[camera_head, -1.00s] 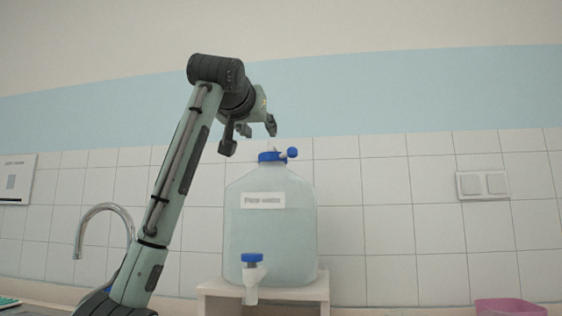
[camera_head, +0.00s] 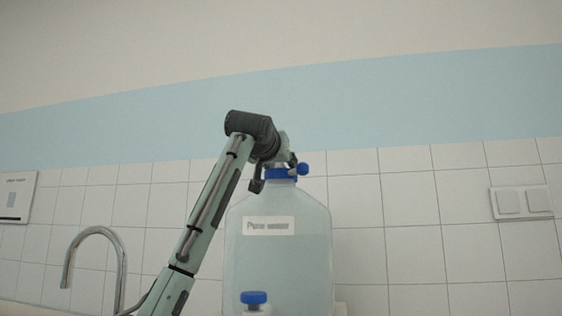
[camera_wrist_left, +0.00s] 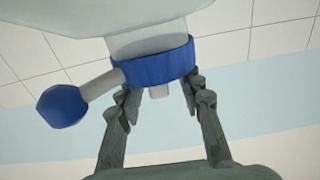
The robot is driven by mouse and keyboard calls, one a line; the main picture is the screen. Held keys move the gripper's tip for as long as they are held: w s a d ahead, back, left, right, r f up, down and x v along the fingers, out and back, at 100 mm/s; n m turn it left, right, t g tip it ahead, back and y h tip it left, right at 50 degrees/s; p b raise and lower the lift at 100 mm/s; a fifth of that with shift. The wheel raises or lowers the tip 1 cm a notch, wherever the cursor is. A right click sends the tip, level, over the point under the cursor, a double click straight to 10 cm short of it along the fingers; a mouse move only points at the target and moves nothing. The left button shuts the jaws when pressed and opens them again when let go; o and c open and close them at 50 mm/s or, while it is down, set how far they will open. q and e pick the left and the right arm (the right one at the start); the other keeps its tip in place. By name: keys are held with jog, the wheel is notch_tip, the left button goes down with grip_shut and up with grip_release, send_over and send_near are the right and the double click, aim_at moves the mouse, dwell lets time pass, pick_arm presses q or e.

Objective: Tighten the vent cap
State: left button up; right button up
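A translucent jug labelled "Pure water" (camera_head: 310,250) has a blue cap (camera_head: 282,178) on its neck. A round blue knob (camera_head: 303,169) on a pale stem sticks out from the cap's side; which part is the vent cap I cannot tell for sure. My left gripper (camera_head: 275,172) is at the cap, partly hiding it. In the left wrist view, upside down, the blue cap (camera_wrist_left: 152,68) is just beyond my left gripper (camera_wrist_left: 161,97). Its two fingers are apart, with a small pale stub (camera_wrist_left: 158,92) between them; contact is unclear. The blue knob (camera_wrist_left: 62,106) lies outside the fingers.
A blue-topped tap (camera_head: 254,298) is at the jug's lower front. A curved metal faucet (camera_head: 97,235) stands at left, before the tiled wall. A double wall switch (camera_head: 522,202) is at right. The space right of the jug looks clear.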

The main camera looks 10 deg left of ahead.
pick_arm(q)
jog(key=shift+w, duration=0.3)
grip_shut()
dwell(0.3)
